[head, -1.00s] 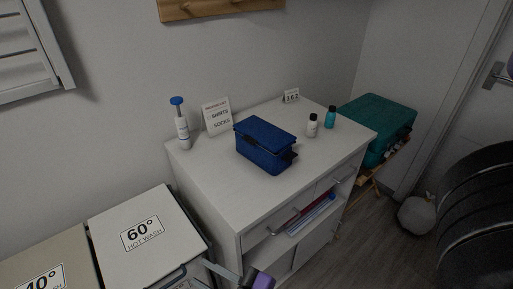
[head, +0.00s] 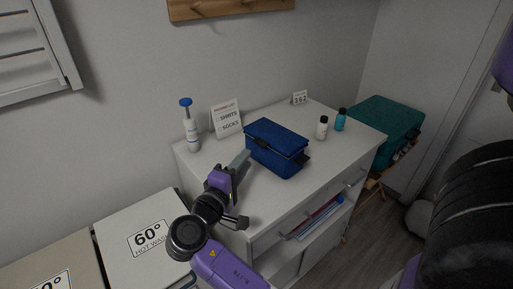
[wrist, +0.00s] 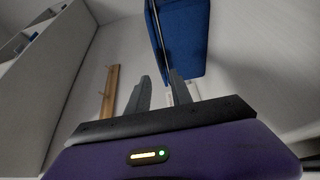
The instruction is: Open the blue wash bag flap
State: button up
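The blue wash bag (head: 276,150) stands on the white cabinet top, its flap (head: 277,136) lying closed over it. A dark tab or clasp shows at its right front. In the wrist view the bag (wrist: 187,35) fills the upper middle, with a dark seam along its left side. My gripper (head: 241,161) is just left of the bag's near left side, over the cabinet top. In the wrist view my gripper (wrist: 160,76) has its two grey fingers apart with nothing between them. The bag is beyond the fingertips; I cannot tell whether the right finger touches it.
A blue-topped pump bottle (head: 191,128) and a list sign (head: 227,118) stand behind the gripper on the left. A white bottle (head: 322,128) and a teal bottle (head: 340,120) stand right of the bag. The cabinet top (head: 262,205) in front is clear.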

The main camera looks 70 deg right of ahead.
aim_at(259, 144)
jog(key=d, duration=0.5)
jog(key=s+d, duration=0.1)
jog(key=d, duration=0.1)
jog(key=shift+d+p, duration=0.3)
jog(key=shift+p, duration=0.1)
grip_shut()
dwell(1.1)
